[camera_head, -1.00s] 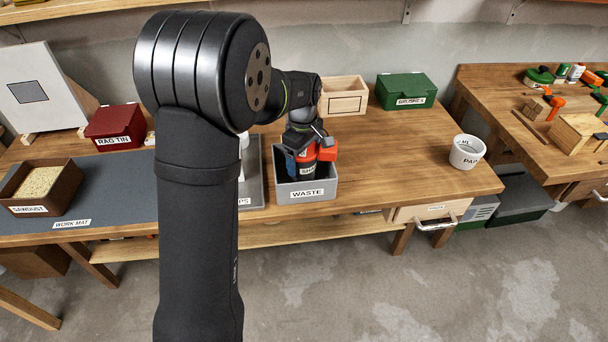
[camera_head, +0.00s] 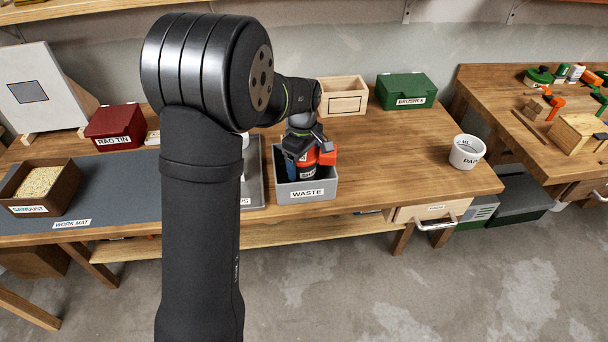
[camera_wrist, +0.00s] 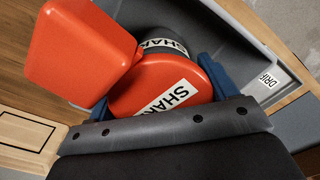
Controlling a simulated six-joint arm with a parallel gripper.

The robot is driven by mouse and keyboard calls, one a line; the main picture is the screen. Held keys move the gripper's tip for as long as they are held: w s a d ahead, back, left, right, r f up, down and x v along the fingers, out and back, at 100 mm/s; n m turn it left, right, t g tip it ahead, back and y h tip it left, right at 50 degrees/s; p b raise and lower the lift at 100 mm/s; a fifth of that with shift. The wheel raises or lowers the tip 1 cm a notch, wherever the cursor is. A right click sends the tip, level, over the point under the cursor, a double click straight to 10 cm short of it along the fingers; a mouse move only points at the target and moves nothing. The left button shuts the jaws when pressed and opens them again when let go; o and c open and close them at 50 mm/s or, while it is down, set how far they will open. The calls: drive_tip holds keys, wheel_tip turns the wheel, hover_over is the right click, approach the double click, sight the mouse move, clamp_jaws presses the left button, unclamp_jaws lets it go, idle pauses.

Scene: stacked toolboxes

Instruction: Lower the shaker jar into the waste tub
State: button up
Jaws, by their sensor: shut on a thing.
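The shaker jar (camera_head: 309,172) is orange-red and dark with a white label. It shows in the wrist view (camera_wrist: 155,88) between the blue fingers of my gripper (camera_wrist: 158,96). My gripper (camera_head: 305,160) is shut on the jar. The grey waste tub (camera_head: 307,193) stands on the bench, and the jar is within its opening, its lower part hidden by the front wall. An orange block-shaped part (camera_wrist: 83,47) sits against the jar's side; I cannot tell if it belongs to the jar. The tub's grey wall (camera_wrist: 232,30) shows beyond the jar. Contact with the tub floor is hidden.
A wooden box (camera_head: 343,96) stands behind the tub, with a green box (camera_head: 407,91) to its right. A white pail (camera_head: 466,152) stands near the right edge. A grey tray (camera_head: 254,185) lies left of the tub. The bench right of the tub is clear.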

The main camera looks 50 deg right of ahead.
drive_tip(key=o, duration=1.1)
wheel_tip(320, 180, up, 17)
drive_tip(key=shift+r, duration=0.2)
wheel_tip(320, 180, down, 18)
drive_tip(key=shift+r, duration=0.35)
drive_tip(key=shift+r, duration=0.15)
idle(0.4)
